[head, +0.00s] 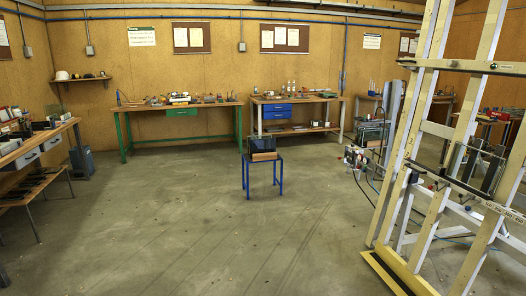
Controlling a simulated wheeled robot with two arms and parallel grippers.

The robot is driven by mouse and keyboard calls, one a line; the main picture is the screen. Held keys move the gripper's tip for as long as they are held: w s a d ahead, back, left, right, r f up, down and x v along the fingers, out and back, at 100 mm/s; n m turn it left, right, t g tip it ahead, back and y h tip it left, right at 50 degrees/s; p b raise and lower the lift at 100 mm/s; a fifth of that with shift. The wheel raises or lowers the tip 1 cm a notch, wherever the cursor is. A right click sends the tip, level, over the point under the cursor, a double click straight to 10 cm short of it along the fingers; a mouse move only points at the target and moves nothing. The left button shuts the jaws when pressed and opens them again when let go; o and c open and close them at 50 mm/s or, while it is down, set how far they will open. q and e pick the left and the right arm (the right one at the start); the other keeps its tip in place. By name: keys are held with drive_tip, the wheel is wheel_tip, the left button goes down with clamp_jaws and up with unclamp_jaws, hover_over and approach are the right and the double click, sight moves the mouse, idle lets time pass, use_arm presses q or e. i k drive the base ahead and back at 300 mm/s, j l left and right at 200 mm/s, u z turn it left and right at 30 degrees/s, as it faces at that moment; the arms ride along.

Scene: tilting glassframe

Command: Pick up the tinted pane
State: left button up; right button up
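A dark, flat, upright piece that looks like the tinted pane (264,143) stands on a small blue stool (247,178) in the middle of the room. A light wooden block (264,156) sits in front of its lower edge on the stool. The pane is small in the view, so its tint and exact support are hard to tell. Neither of my grippers is in view.
A tall pale wooden frame (408,133) leans at the right, with a yellow foot (397,272) on the floor. Workbenches line the back wall, one with green legs (127,133). Another bench (42,135) stands left. The concrete floor (180,220) around the stool is clear.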

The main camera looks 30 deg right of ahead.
sight(264, 146)
drive_tip(key=i+j, duration=0.35)
drive_tip(key=i, duration=0.2)
drive_tip(key=i+j, duration=0.35)
drive_tip(key=i, duration=0.2)
drive_tip(key=i+j+u, duration=0.1)
drive_tip(key=i+j, duration=0.25)
drive_tip(key=i, duration=0.2)
drive_tip(key=i+l+z, duration=0.3)
drive_tip(key=i, duration=0.2)
drive_tip(key=i+z, duration=0.3)
drive_tip(key=i, duration=0.15)
drive_tip(key=i+j+z, duration=0.1)
drive_tip(key=i+z, duration=0.2)
drive_tip(key=i, duration=0.2)
drive_tip(key=i+j+z, duration=0.2)
drive_tip(key=i+z, duration=0.15)
drive_tip(key=i, duration=0.15)
drive_tip(key=i+j+z, duration=0.3)
drive_tip(key=i, duration=0.15)
drive_tip(key=i+z, duration=0.35)
drive_tip(key=i, duration=1.8)
drive_tip(key=i+l+u, duration=0.15)
drive_tip(key=i+u, duration=0.35)
drive_tip(key=i+l+u, duration=0.5)
drive_tip(key=i, duration=0.15)
drive_tip(key=i+l+u, duration=0.95)
drive_tip(key=l, duration=0.3)
drive_tip(key=k+j, duration=0.05)
